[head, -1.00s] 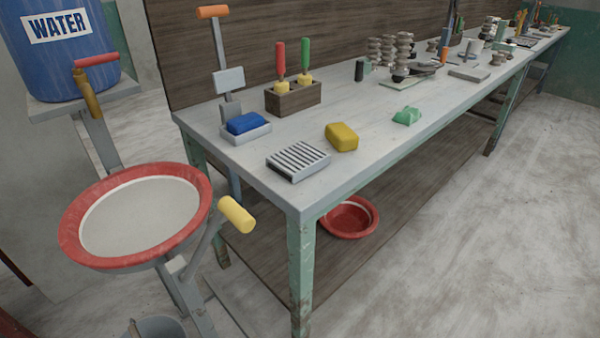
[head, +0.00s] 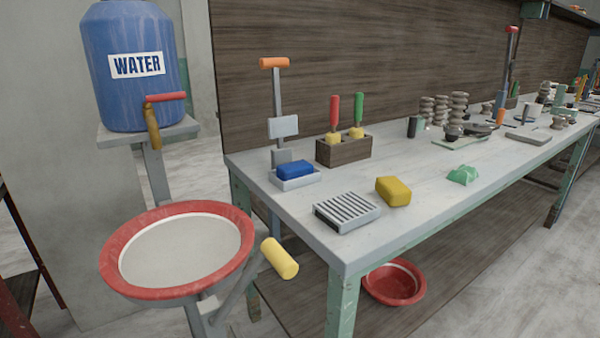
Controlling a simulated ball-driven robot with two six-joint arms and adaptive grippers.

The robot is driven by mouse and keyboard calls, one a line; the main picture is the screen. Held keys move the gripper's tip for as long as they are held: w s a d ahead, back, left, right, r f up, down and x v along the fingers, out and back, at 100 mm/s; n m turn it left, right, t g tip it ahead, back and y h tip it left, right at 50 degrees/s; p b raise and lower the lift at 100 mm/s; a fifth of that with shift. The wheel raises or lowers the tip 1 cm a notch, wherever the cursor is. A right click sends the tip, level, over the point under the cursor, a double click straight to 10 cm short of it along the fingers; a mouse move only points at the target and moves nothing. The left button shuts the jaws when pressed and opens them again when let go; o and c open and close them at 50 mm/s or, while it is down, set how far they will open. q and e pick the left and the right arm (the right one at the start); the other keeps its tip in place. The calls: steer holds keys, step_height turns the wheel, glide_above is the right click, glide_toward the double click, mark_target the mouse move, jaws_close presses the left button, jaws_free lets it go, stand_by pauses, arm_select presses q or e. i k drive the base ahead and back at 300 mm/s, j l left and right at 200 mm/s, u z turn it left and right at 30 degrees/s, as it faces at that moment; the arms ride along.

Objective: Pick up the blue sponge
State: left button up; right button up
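The blue sponge (head: 295,169) sits in a small pale tray (head: 283,184) near the left end of the long workbench (head: 330,240). It lies flat, with its top above the tray's rim. A yellow sponge-like block (head: 393,191) lies to its right, nearer the bench's front edge. Neither of my grippers shows in the head view.
A grey slatted dish (head: 346,211) lies in front of the tray. A wooden block with red- and green-handled tools (head: 344,150) stands behind it. A red-rimmed basin (head: 113,270) with a yellow handle (head: 279,258) stands left of the bench. The blue water barrel (head: 137,90) is behind.

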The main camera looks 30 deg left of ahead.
mark_target(290, 171)
steer(key=i+l, duration=0.15)
steer(key=i+l+u, duration=0.25)
steer(key=u, duration=0.25)
steer(key=i+l+u, duration=0.45)
steer(key=k+j, duration=0.05)
